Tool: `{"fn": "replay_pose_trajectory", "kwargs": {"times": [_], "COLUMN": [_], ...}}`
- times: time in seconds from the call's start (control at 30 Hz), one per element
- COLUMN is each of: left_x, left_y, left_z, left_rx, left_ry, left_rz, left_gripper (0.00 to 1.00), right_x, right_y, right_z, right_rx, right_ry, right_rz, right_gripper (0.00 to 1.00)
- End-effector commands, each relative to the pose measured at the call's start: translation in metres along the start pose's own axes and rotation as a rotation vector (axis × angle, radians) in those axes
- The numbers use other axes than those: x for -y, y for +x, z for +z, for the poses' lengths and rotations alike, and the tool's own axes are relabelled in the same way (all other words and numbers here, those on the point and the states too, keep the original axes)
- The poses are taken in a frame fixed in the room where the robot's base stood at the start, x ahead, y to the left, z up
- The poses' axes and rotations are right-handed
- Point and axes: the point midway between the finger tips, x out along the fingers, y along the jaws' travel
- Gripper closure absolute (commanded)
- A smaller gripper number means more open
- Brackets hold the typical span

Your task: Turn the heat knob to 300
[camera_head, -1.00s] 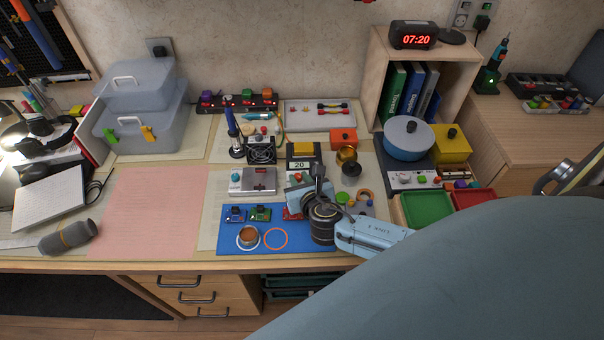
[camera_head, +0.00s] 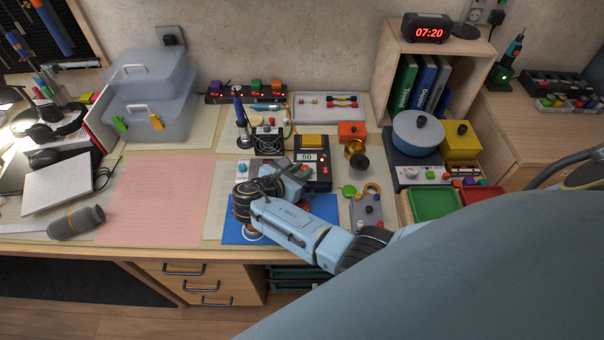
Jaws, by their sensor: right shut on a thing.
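A dark station (camera_head: 318,182) with a yellow block on top stands mid-table. Its display (camera_head: 306,157) reads 50. My right gripper (camera_head: 298,172) is at the front of this station, just below the display, with its wrist to the left. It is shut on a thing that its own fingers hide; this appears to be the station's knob. The knob's pointer and scale marks cannot be made out. My left gripper is not in view.
A blue mat (camera_head: 233,233) lies under my right forearm. A silver-fronted box (camera_head: 243,172) is left of the gripper, and a small fan unit (camera_head: 268,140) stands behind. A grey plate with small parts (camera_head: 366,211) is to the right. The pink mat (camera_head: 160,195) is clear.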

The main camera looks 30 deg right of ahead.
Motion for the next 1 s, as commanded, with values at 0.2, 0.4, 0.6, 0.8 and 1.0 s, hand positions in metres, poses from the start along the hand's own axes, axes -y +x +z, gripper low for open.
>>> {"fn": "replay_pose_trajectory", "kwargs": {"times": [0.2,0.4,0.6,0.8,1.0], "left_x": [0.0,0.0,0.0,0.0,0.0], "left_y": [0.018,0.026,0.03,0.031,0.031], "left_z": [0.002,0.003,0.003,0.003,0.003], "left_rx": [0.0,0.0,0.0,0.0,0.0], "left_ry": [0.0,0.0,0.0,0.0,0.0], "left_rz": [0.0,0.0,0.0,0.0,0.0], "left_gripper": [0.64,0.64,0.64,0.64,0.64], "right_x": [-0.005,-0.006,-0.006,-0.006,-0.006], "right_y": [0.001,0.002,0.002,0.002,0.002], "right_z": [-0.001,-0.001,0.0,0.001,0.001], "right_rx": [0.001,0.002,0.001,0.001,0.001], "right_ry": [0.06,0.095,0.112,0.117,0.117], "right_rz": [-0.14,-0.226,-0.269,-0.281,-0.281], "right_gripper": [1.0,1.0,1.0,1.0,1.0]}}
